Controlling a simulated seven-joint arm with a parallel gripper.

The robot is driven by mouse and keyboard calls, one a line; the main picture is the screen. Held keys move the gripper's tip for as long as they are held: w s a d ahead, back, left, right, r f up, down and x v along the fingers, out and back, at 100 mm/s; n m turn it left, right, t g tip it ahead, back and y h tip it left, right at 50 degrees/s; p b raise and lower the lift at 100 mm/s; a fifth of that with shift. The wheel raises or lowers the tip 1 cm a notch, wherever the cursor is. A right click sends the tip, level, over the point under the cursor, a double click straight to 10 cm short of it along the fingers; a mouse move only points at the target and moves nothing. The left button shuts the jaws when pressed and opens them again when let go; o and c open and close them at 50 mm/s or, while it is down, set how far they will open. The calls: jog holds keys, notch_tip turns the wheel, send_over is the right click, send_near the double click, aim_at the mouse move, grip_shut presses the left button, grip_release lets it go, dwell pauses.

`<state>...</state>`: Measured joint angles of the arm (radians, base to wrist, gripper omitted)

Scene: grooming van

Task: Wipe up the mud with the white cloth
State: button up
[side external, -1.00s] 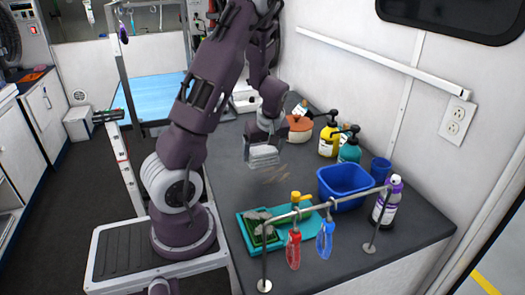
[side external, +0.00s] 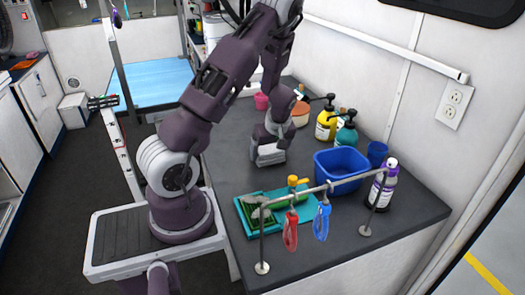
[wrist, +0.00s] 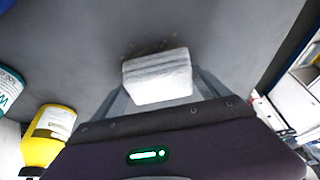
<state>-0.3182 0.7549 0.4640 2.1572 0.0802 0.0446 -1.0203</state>
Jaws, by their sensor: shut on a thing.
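The white cloth (wrist: 157,76) is a folded, greyish-white pad clamped between the fingers of my gripper (side external: 268,152). It also shows low over the dark grey counter in the side view (side external: 270,156); whether it presses on the surface I cannot tell. The mud (wrist: 148,47) shows in the wrist view as faint brownish smudges on the counter just beyond the cloth's far edge. In the side view I cannot make out any mud; my gripper and the cloth may hide it.
A blue bin (side external: 340,178), a yellow pump bottle (side external: 326,124) and a teal pump bottle (side external: 346,136) stand to the right. Counter between gripper and tray is clear.

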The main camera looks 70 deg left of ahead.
aim_at(259, 152)
jog(key=shift+w, duration=3.2)
jog(key=shift+s, duration=5)
jog(key=shift+w+a, duration=0.1)
jog(key=shift+a, duration=0.75)
jog(key=shift+w, duration=4.9)
jog(key=shift+s, duration=4.75)
jog(key=shift+s+r, duration=0.1)
jog(key=shift+s, duration=0.05)
jog(key=shift+r, duration=4.05)
